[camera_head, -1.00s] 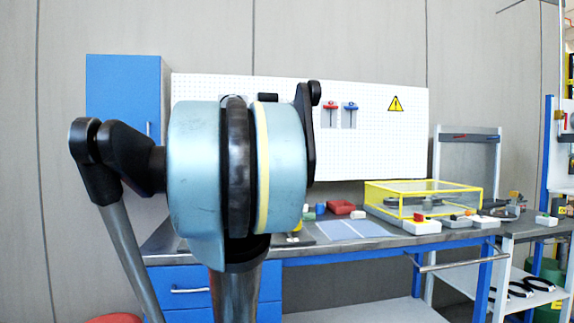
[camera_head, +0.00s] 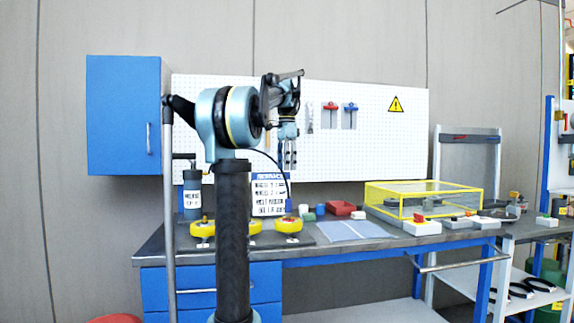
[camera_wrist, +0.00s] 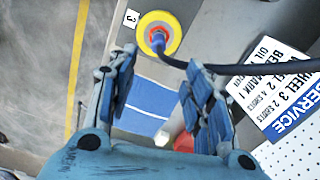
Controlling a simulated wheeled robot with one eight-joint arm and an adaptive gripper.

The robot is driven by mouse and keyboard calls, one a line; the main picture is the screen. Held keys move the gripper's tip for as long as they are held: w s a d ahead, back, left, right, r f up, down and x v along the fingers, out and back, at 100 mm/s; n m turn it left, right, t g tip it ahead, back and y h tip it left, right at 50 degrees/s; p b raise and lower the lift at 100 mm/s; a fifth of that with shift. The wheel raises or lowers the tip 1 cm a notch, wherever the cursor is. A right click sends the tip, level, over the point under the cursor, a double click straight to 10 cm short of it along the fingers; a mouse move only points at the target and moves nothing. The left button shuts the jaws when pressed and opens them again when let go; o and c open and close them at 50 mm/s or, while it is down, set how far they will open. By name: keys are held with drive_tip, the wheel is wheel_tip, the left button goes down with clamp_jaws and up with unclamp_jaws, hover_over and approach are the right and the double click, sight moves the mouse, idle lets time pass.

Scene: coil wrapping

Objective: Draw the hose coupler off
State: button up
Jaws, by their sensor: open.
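The hose coupler (camera_wrist: 157,38) is a small blue and red fitting. It sits on the yellow round hub (camera_wrist: 160,30) beside the label "3" in the wrist view. A dark hose (camera_wrist: 250,69) runs from it to the right. In the head view the right-hand yellow hub (camera_head: 287,227) stands on the bench with a red piece on top. My gripper (camera_head: 289,165) hangs above it, pointing down. In the wrist view my gripper (camera_wrist: 160,78) is open and empty, its fingers apart; the coupler appears beyond the fingertips, not between them.
A dark canister (camera_head: 192,195) and a service sign (camera_head: 269,194) stand behind the yellow hubs. Another yellow hub (camera_head: 203,229) is at left. A yellow-framed clear case (camera_head: 423,199) is at right.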

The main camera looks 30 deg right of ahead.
sight(288, 212)
drive_tip(key=f, duration=1.1)
drive_tip(key=d+f, duration=0.1)
drive_tip(key=f, duration=0.5)
drive_tip(key=shift+r, duration=0.1)
clamp_jaws()
